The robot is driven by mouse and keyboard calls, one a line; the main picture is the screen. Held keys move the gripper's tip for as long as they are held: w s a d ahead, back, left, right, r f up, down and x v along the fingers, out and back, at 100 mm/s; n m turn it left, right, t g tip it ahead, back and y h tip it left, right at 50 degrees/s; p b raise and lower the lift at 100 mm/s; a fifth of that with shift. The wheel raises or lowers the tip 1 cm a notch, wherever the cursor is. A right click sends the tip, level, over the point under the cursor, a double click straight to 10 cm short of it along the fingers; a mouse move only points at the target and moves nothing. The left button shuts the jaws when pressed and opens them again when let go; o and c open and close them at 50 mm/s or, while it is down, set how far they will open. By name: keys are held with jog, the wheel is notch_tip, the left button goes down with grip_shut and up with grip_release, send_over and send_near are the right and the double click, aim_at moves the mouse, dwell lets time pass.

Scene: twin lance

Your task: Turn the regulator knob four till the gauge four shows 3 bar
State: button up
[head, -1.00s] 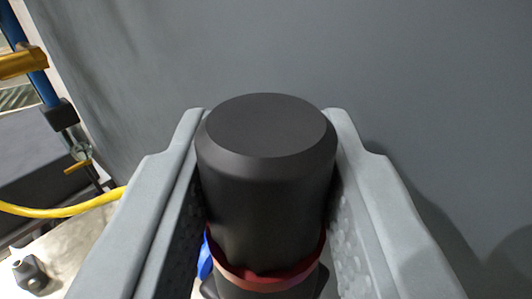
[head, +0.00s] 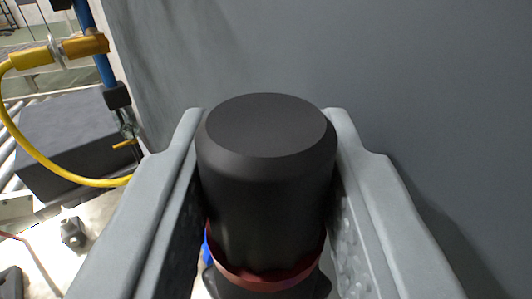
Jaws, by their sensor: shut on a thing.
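The black regulator knob (head: 266,190) stands in the middle of the head view, with a flat round top and a red ring (head: 268,278) under it. My gripper (head: 268,140) is shut on the knob, one grey finger on its left side and one on its right. Which number the knob bears does not show. Gauge four is not in view, so its reading cannot be seen. The body below the red ring is mostly hidden by the knob and my fingers.
A plain grey wall (head: 300,50) fills the back and right. At the left are a blue pipe (head: 97,45) with brass fittings (head: 85,46), a looping yellow hose (head: 60,175) and a dark box (head: 70,145). A bit of blue shows beside the red ring.

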jog(key=shift+y, duration=0.3)
jog(key=n+y, duration=0.2)
jog(key=y, duration=0.1)
jog(key=shift+d+g, duration=0.15)
jog(key=shift+g, duration=0.25)
jog(key=n+g+y, duration=0.1)
jog(key=n+y, duration=0.1)
jog(key=y, duration=0.1)
jog(key=n+g+y, duration=0.2)
jog(key=shift+n+y, duration=0.3)
jog(key=shift+y, duration=0.4)
jog(key=o, duration=0.9)
jog(key=shift+o, duration=0.2)
jog(key=v, duration=1.7)
jog(key=shift+r, duration=0.2)
